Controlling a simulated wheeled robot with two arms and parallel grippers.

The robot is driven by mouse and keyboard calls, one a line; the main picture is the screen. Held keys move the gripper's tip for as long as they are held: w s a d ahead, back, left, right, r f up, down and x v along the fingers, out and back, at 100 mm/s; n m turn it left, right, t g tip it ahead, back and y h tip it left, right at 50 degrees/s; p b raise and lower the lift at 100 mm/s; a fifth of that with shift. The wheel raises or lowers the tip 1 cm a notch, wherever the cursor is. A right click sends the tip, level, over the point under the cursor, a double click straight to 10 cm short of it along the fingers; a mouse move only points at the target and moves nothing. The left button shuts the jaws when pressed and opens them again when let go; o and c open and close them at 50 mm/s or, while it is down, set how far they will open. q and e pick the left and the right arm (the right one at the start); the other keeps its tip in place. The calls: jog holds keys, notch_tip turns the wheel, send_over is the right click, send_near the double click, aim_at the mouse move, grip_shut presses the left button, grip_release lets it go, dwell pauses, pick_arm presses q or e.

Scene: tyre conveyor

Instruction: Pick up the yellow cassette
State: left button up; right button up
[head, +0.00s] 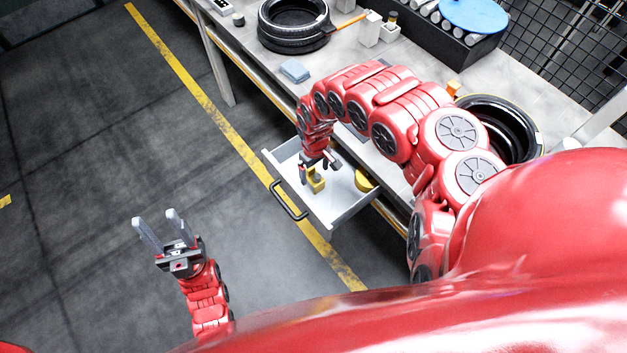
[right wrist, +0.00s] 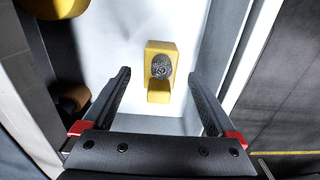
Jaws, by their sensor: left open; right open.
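The yellow cassette (head: 316,181) lies in the open white drawer (head: 343,207), close to its front left. It also shows in the right wrist view (right wrist: 157,90) as a yellow block with a round grey textured patch, on the drawer's white floor. My right gripper (head: 319,167) is over the drawer, open and empty. In the right wrist view its two fingers (right wrist: 160,92) stand on either side of the cassette, which lies between and beyond them. I cannot tell the exact gap. My left gripper (head: 158,224) is open and empty above the floor, away from the bench.
A second yellow, rounded thing (head: 364,181) is in the drawer, to the right. The drawer's handle (head: 289,203) sticks out over the floor. On the bench (head: 345,55) are tyres (head: 291,22), a blue block (head: 295,71) and a dark bin (head: 440,37).

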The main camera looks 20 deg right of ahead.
jog(key=f, duration=0.4)
jog(key=shift+w+a, duration=0.15)
jog(key=shift+a, duration=0.1)
jog(key=shift+d+f, duration=0.15)
jog(key=shift+f, duration=0.25)
jog(key=shift+c, duration=0.3)
grip_shut()
